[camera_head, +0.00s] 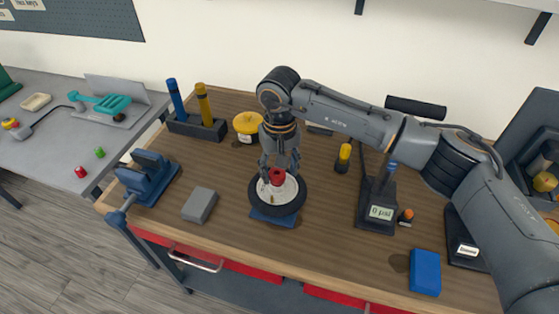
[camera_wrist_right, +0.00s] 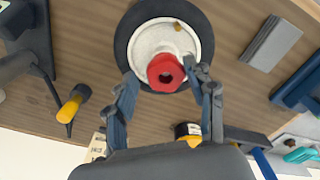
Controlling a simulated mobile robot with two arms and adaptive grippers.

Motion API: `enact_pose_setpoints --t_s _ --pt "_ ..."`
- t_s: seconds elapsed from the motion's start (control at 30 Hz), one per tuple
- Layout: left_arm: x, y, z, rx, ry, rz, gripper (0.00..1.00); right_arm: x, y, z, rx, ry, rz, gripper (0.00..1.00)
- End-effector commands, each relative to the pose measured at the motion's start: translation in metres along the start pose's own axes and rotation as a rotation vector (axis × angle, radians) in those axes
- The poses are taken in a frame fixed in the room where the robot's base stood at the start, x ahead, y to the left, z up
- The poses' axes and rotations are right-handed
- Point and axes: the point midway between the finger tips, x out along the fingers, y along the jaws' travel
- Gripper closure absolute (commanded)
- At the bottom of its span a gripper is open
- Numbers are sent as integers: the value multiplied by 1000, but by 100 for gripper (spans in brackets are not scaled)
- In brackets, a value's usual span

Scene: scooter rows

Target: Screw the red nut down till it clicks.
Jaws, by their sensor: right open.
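The red nut (camera_head: 277,176) sits at the middle of a small wheel with a black tyre (camera_head: 259,202) and a pale hub, which lies flat on a blue stand (camera_head: 275,218). My right gripper (camera_head: 278,168) points down over the hub. In the wrist view its fingers (camera_wrist_right: 160,80) are apart, one on each side of the nut, with gaps visible. My left gripper is in neither view.
A blue vise (camera_head: 148,178) and grey block (camera_head: 199,205) stand left of the wheel. A yellow pot (camera_head: 247,125) and a holder with two bottles (camera_head: 197,128) are behind. A gauge (camera_head: 381,212) and blue box (camera_head: 425,272) are right. The front centre wood is clear.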

Motion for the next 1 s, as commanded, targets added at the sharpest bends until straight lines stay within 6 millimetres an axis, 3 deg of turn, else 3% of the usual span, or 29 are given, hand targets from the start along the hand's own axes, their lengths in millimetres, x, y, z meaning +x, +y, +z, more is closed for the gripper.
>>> enact_pose_setpoints --t_s 0.17,0.4,0.63,1.0 --pt "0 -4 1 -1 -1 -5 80 0 0 0 0 0 0 46" --pt "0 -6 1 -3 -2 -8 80 0 1 0 1 0 2 92" --pt "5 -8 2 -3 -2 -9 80 2 3 0 60 0 5 92" --pt "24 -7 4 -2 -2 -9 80 3 5 -1 472 2 9 92"
